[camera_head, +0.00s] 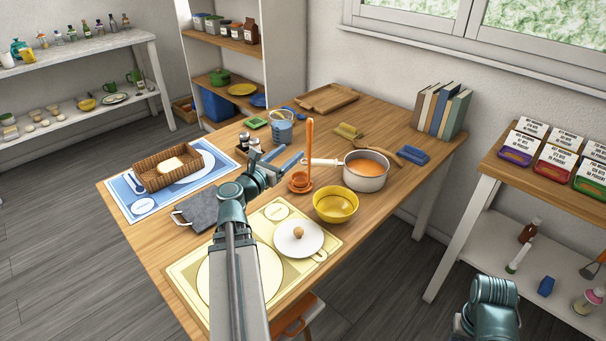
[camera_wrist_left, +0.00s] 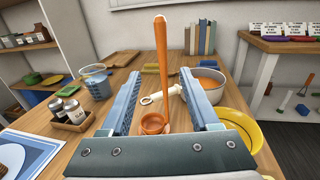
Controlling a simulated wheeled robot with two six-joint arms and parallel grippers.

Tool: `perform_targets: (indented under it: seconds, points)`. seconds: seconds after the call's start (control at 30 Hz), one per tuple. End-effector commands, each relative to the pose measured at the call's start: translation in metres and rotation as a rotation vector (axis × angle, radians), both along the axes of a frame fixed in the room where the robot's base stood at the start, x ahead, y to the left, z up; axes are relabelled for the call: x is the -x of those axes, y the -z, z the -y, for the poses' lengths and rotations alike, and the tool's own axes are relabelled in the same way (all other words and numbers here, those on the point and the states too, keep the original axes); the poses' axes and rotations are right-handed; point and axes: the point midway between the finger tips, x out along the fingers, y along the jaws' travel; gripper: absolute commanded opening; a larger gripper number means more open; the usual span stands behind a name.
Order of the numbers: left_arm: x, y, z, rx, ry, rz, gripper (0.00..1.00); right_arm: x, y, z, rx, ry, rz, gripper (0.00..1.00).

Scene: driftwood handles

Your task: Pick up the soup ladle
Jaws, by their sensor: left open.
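The orange soup ladle (camera_head: 309,145) stands upright on the wooden table, handle up and bowl at the bottom, left of the steel pot. Whether anything holds it up I cannot tell. In the left wrist view, the ladle (camera_wrist_left: 161,60) rises ahead of the hand, its handle between the lines of the two blue fingers. My left gripper (camera_head: 288,157) is open and empty, just left of the ladle; its fingers (camera_wrist_left: 160,88) frame the handle with gaps on both sides. Contact is not visible. My right gripper is not in view; only a right arm link shows.
A steel pot (camera_head: 366,174) of orange soup and a yellow bowl (camera_head: 335,206) sit right of the ladle. A blue measuring cup (camera_head: 281,131) and a shaker caddy (camera_head: 247,142) stand behind left. The table's right front corner is bare.

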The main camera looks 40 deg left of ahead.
Motion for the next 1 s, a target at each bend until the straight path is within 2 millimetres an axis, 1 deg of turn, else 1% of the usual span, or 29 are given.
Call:
perform_targets:
  seconds: [0.07, 0.3, 0.43, 0.5, 0.6, 0.87, 1.0]
  points:
    - [-0.008, 0.0, -0.002, -0.001, 0.002, -0.001, 0.62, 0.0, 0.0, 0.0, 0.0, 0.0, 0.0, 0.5]
    - [-0.054, -0.001, -0.007, -0.004, 0.005, -0.001, 0.62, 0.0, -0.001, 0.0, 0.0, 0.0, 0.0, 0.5]
    - [-0.073, -0.001, -0.008, -0.004, 0.004, -0.002, 0.62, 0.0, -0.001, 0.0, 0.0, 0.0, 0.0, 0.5]
    - [-0.08, -0.001, -0.008, -0.004, 0.005, -0.002, 0.62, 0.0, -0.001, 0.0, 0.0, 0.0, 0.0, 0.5]
    - [-0.085, -0.001, -0.008, -0.005, 0.004, -0.003, 0.62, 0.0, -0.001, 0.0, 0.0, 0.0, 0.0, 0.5]
    - [-0.089, -0.002, -0.008, -0.005, 0.004, -0.003, 0.62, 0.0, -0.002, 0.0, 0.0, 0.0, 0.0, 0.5]
    - [-0.103, -0.006, -0.009, -0.005, 0.006, -0.003, 0.62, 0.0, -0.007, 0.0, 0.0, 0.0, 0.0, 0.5]
